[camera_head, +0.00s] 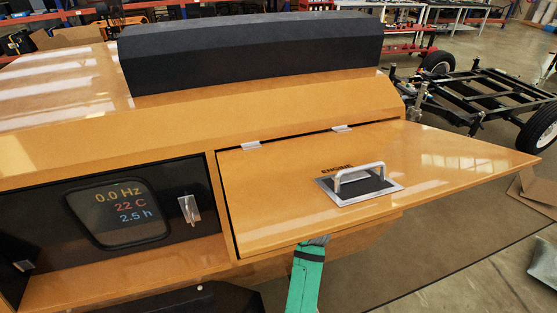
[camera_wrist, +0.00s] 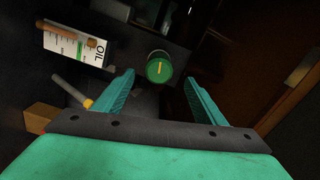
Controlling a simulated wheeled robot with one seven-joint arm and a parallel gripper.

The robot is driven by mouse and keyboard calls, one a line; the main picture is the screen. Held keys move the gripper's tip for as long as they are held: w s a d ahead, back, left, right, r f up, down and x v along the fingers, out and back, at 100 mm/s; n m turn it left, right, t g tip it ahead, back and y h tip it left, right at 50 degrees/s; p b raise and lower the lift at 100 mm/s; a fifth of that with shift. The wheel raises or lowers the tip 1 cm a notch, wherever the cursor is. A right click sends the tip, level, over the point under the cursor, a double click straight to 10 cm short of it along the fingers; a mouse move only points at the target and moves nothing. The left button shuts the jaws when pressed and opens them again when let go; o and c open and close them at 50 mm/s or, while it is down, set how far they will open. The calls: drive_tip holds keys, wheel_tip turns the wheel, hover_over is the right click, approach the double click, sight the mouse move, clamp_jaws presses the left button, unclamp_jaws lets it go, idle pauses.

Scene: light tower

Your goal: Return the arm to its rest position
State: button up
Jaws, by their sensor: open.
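My gripper (camera_wrist: 158,100) shows in the wrist view with its two green fingers spread apart and nothing between them. Beyond the fingertips is a round green knob (camera_wrist: 159,67) with a yellow bar across it, apart from the fingers. In the head view my green arm (camera_head: 305,278) reaches up under the raised engine door (camera_head: 440,165), and the gripper itself is hidden behind the door. The door is hinged along its top edge, tilted outward, and carries a metal handle (camera_head: 358,173) beside the word ENGINE.
A white OIL label (camera_wrist: 75,42) and a grey rod with a yellow collar (camera_wrist: 72,90) are left of the knob inside the dark compartment. A display panel (camera_head: 118,212) reads 0.0 Hz, 22 C, 2.5 h. A wheeled black chassis (camera_head: 485,95) stands at right on the floor.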

drive_tip(key=s+d+f+n+g+h, duration=0.1)
drive_tip(key=s+f+n+h, duration=0.15)
drive_tip(key=s+f, duration=0.9)
drive_tip(key=s+d+f+n+h, duration=0.1)
drive_tip(key=s+f+h, duration=0.2)
drive_tip(key=s+f, duration=0.9)
drive_tip(key=s+r+n, duration=0.2)
drive_tip(key=s+n, duration=0.1)
drive_tip(key=s, duration=1.6)
drive_tip(key=s+a+r+n, duration=0.1)
drive_tip(key=s+r+n, duration=0.1)
drive_tip(key=s, duration=0.5)
drive_tip(key=s+a+r+n, duration=0.1)
drive_tip(key=s+r+n, duration=0.2)
drive_tip(key=s, duration=0.4)
drive_tip(key=shift+s+a+r+g, duration=0.3)
drive_tip(key=shift+r+g, duration=0.1)
drive_tip(key=shift+r, duration=0.25)
